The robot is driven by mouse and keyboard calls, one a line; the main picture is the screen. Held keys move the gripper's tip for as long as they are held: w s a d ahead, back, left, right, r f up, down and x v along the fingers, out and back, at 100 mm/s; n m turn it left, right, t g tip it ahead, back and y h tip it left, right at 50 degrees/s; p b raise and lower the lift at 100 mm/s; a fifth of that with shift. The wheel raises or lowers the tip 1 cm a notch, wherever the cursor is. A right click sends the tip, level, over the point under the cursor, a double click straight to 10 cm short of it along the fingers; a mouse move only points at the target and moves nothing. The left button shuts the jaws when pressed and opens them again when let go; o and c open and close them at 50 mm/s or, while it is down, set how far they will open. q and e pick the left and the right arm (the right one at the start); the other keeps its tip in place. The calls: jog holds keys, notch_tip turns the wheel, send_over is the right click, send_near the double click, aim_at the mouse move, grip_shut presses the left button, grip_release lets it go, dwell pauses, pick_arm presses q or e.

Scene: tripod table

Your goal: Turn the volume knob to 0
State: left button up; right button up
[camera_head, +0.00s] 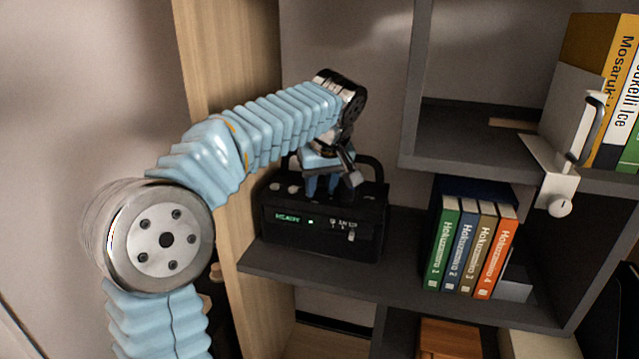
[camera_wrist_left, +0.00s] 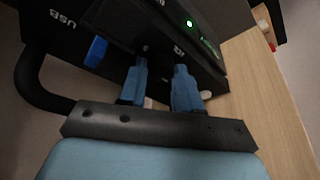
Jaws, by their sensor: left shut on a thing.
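A black radio (camera_head: 318,240) with a carrying handle and a lit green display stands on a dark shelf. My left gripper (camera_head: 322,190) comes down from above onto the radio's top. In the left wrist view its two blue fingers (camera_wrist_left: 160,72) are shut on a small dark knob (camera_wrist_left: 157,66) on the top panel. The knob is mostly hidden by the fingers, so its angle and any marking cannot be read. In the head view the gripper covers it. My right gripper is not in view.
Pale knobs (camera_head: 275,187) sit on the radio's top left. A blue block (camera_wrist_left: 96,52) sits near the USB label. Several books (camera_head: 468,245) stand right of the radio. A wooden panel (camera_head: 232,140) and an upper shelf (camera_head: 470,135) flank the space.

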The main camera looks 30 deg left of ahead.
aim_at(329, 204)
pick_arm(q)
jog(key=shift+d+n+g+y, duration=0.1)
jog(key=shift+n+g+y, duration=0.25)
jog(key=shift+n, duration=0.75)
jog(key=o, duration=1.1)
jog(key=shift+c, duration=0.2)
jog(key=v, duration=0.7)
jog(key=shift+w, duration=0.15)
jog(key=shift+r, duration=0.25)
